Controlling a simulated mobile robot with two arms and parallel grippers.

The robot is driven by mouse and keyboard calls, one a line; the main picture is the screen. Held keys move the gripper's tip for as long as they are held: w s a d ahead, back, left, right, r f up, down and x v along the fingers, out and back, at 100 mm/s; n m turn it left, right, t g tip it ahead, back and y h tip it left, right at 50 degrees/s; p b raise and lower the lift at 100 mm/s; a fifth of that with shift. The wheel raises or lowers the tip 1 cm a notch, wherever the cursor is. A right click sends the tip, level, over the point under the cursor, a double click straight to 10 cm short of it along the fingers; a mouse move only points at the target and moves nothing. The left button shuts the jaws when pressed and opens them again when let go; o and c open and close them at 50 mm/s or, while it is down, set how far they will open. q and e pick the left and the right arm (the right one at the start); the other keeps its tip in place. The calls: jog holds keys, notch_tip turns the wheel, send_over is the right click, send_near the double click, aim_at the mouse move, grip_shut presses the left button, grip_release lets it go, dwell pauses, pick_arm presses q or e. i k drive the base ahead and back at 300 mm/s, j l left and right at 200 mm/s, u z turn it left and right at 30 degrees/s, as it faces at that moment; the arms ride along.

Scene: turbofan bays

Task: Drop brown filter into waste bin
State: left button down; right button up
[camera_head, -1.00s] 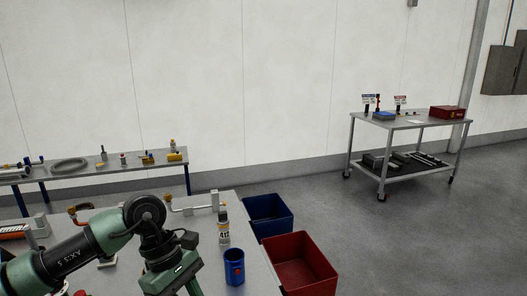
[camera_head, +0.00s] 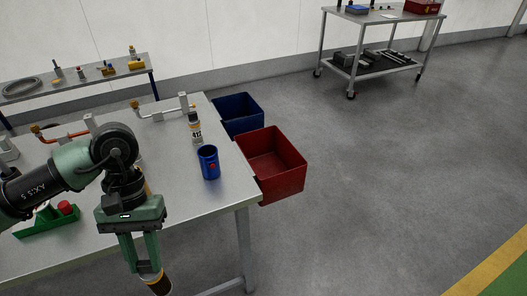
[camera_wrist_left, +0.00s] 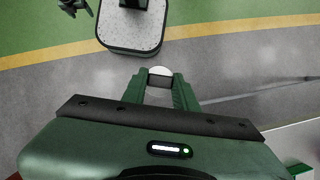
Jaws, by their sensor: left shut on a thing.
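My left gripper (camera_head: 142,255) is shut on the brown filter (camera_head: 157,283), a brown cylinder with a dark band hanging at the lower edge of the head view. The gripper holds it beside the table's front edge. In the left wrist view the filter's pale round end (camera_wrist_left: 160,71) shows between the fingers. A red open bin (camera_head: 285,180) and a blue open bin (camera_head: 240,126) stand at the table's right end; no label shows which is for waste. A dark jaw-like shape at the top left of the left wrist view may be my right gripper; its state is unclear.
The metal table (camera_head: 205,222) carries a blue cup (camera_head: 209,163), a spray can (camera_head: 195,128), a green tray (camera_head: 45,224) and pipe fittings. A wheeled cart (camera_head: 372,62) stands at the back right. The floor right of the red bin is clear.

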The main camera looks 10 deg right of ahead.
aim_at(264, 177)
jog(key=i+l+z, duration=0.1)
jog(key=i+z, duration=0.15)
jog(key=i, duration=0.35)
jog(key=i+z, duration=0.3)
jog(key=i, duration=0.35)
jog(key=j, duration=0.15)
